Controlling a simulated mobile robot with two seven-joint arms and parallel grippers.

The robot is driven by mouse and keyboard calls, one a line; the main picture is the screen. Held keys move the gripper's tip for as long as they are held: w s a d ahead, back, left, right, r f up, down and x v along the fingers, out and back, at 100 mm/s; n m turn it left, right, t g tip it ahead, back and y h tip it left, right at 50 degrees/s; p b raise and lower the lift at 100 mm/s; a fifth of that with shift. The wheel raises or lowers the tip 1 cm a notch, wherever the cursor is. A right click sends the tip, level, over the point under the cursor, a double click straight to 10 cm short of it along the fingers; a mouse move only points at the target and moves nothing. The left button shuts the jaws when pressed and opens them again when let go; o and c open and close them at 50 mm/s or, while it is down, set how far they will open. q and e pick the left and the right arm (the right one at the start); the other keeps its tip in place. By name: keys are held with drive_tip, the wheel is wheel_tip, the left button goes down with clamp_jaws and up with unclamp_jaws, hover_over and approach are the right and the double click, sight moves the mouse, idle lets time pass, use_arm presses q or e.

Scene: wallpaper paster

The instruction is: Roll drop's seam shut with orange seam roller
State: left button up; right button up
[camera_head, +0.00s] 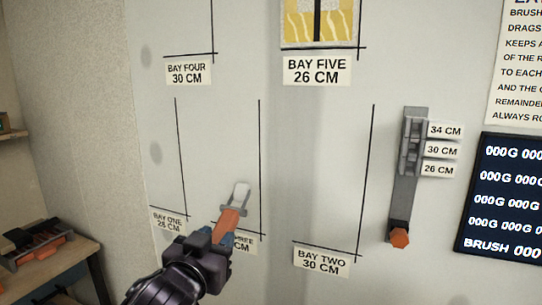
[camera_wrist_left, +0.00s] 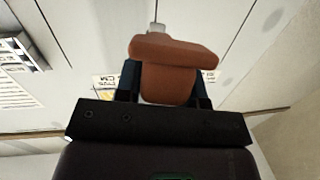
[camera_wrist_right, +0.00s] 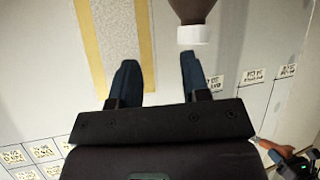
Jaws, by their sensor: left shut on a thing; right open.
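The orange seam roller (camera_head: 229,221) is in my left gripper (camera_head: 218,240); its handle also shows between the fingers in the left wrist view (camera_wrist_left: 172,50). Its grey fork and white wheel point up towards the wall, left of bay three's right line; I cannot tell if the wheel touches. A yellow-patterned piece (camera_head: 298,25) with a dark vertical bar shows above the bay five label, cut off by the top edge. My right gripper (camera_wrist_right: 158,70) is open and empty.
A grey bar with an orange end (camera_head: 408,170) is on the wall, beside centimetre labels. A dark screen (camera_head: 505,200) is at right. A bench (camera_head: 60,260) with tools stands at left. A brown thing with a white end (camera_wrist_right: 192,28) is near my right fingers.

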use_arm(q)
drive_tip(key=d+r+m+t+h+p, duration=0.1)
drive_tip(key=d+r+m+h+p, duration=0.1)
drive_tip(key=r, duration=1.1)
drive_tip(key=w+d+r+m+t+h+p, duration=0.1)
drive_tip(key=d+r+h+p, duration=0.3)
drive_tip(key=r, duration=1)
drive_tip(key=d+t+p, duration=0.1)
drive_tip(key=d+p, duration=0.2)
drive_tip(key=d, duration=0.1)
drive_tip(key=shift+w+r+m+p, duration=0.2)
drive_tip(key=shift+m+p, duration=0.1)
drive_tip(key=shift+m, duration=0.1)
drive_tip(key=w+d, duration=0.2)
drive_tip(key=w, duration=0.4)
drive_tip(key=shift+w+d+t, duration=0.15)
drive_tip(key=shift+w+d, duration=0.1)
drive_tip(key=shift+w, duration=0.4)
drive_tip(key=shift+w+d+t, duration=0.15)
drive_tip(key=shift+w+d, duration=0.05)
drive_tip(key=shift+w, duration=0.45)
idle(0.6)
drive_tip(key=shift+r, duration=0.1)
drive_tip(key=shift+r, duration=1.8)
